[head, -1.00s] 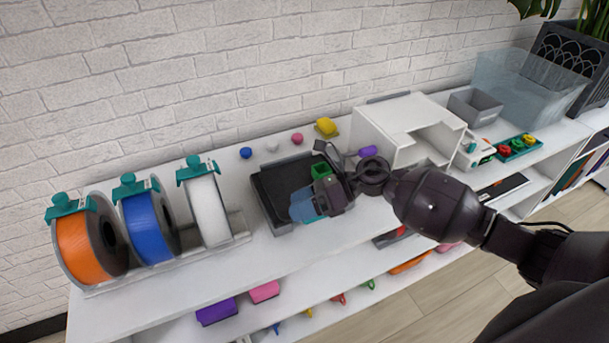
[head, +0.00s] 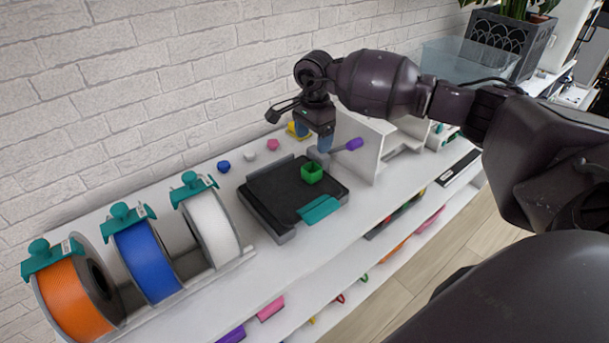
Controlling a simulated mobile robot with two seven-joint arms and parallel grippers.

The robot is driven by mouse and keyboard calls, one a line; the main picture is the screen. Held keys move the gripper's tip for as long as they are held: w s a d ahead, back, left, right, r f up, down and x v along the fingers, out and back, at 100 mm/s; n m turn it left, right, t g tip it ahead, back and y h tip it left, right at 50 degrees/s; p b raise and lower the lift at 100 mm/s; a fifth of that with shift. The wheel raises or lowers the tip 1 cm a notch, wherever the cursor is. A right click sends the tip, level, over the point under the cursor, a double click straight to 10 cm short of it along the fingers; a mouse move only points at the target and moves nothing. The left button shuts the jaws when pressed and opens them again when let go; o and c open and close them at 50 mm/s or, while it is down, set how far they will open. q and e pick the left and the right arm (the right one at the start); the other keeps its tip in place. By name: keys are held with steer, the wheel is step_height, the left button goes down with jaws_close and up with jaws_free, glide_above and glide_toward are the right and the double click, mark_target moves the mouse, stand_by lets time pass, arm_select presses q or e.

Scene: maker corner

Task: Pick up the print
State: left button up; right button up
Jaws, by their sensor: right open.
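The print, a small green open box (head: 312,173), sits on the black print bed (head: 272,197) on the white shelf top. A flat teal tab (head: 320,209) is at the bed's front edge. My right gripper (head: 314,142) is open, with bluish fingertips. It hangs beyond the bed's back right side, above and behind the green print and apart from it. Nothing shows between its fingers. My left gripper is not in view.
Orange (head: 72,289), blue (head: 150,262) and white (head: 214,235) spools stand left. A white printer-like frame (head: 358,150) stands right, partly behind my arm.

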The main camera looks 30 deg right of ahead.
glide_toward(312, 169)
steer(key=shift+s+a+f, duration=0.3)
steer(key=shift+s+f, duration=0.2)
steer(key=shift+s+a+f, duration=0.3)
steer(key=shift+s+f, duration=0.15)
steer(key=shift+s, duration=0.05)
steer(key=shift+a+f, duration=0.15)
steer(key=shift+f, duration=3)
steer(key=c, duration=1)
steer(key=shift+r, duration=0.15)
